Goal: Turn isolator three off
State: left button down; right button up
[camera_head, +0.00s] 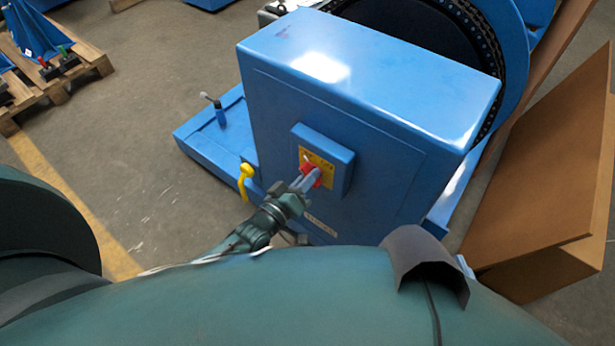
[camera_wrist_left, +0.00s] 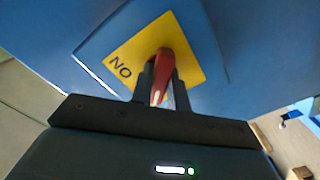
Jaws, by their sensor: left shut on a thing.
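The isolator is a blue box (camera_head: 342,166) with a yellow plate (camera_head: 325,165) and a red handle (camera_head: 310,170), on the front of a large blue cabinet (camera_head: 370,75). I cannot read its number. My left gripper (camera_head: 305,181) reaches up to it and is shut on the red handle. In the left wrist view the red handle (camera_wrist_left: 162,66) sits between the two dark fingers (camera_wrist_left: 161,85). The yellow plate (camera_wrist_left: 130,56) there shows lettering that looks like "NO", at a slant. The fingers partly hide the handle and plate. My right gripper is not in view.
A yellow lever (camera_head: 245,181) sticks out just left of my left gripper. A brown panel (camera_head: 550,170) stands at the right. A pallet (camera_head: 85,55) lies at the upper left, with open floor between.

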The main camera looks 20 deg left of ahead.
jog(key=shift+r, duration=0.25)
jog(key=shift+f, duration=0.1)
pick_arm(q)
jog(key=c, duration=1.4)
grip_release()
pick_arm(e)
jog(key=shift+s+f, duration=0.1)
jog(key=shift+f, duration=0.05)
pick_arm(q)
jog(key=shift+o, duration=0.2)
jog(key=shift+s, duration=0.1)
jog(key=p+v, duration=0.1)
jog(key=v, duration=1.2)
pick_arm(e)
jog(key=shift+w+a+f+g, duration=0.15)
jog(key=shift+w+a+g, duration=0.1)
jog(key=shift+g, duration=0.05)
